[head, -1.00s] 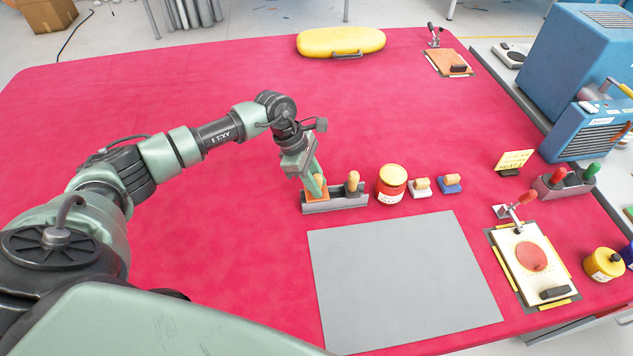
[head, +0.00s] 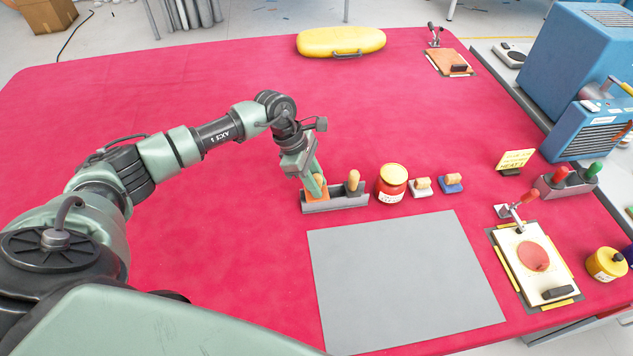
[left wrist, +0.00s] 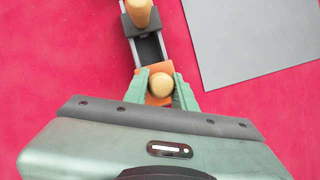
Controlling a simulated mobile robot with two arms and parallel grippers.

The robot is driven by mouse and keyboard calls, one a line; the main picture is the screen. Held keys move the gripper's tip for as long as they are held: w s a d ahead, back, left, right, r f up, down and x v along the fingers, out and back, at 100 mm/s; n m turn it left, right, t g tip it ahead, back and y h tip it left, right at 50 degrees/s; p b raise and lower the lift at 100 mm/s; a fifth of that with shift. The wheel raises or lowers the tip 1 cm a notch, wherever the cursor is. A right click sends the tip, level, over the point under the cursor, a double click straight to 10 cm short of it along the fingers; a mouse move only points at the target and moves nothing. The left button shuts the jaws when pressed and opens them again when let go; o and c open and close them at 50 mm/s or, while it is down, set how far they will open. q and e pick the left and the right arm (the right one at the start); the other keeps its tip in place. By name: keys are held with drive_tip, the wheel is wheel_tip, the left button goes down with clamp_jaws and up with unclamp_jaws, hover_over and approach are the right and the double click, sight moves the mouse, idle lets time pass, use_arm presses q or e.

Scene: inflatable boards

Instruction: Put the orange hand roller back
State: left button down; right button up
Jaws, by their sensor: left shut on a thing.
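The orange hand roller (head: 316,196) has a light wooden knob handle and an orange base. It sits at the left end of a grey rack (head: 345,202) on the red table. My left gripper (head: 315,186) is shut on it from above. In the left wrist view the green fingers (left wrist: 160,88) lie on both sides of the wooden knob, with the orange base (left wrist: 155,72) showing between them. The fingers hide part of the roller, so I cannot tell how firmly it rests in the rack. My right gripper is not in view.
A dark roller with a wooden handle (head: 353,184) stands at the rack's right end. A red jar with a yellow lid (head: 391,184) and two small stamps (head: 421,187) stand to the right. A grey mat (head: 405,280) lies in front. The table's left side is clear.

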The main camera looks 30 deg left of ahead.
use_arm(q)
drive_tip(key=shift+f+b, duration=0.2)
drive_tip(key=shift+b, duration=0.15)
idle(0.5)
drive_tip(key=c, duration=0.6)
unclamp_jaws()
drive_tip(key=shift+r, duration=0.1)
drive_tip(key=shift+r+p, duration=1.4)
drive_tip(key=shift+r, duration=1.55)
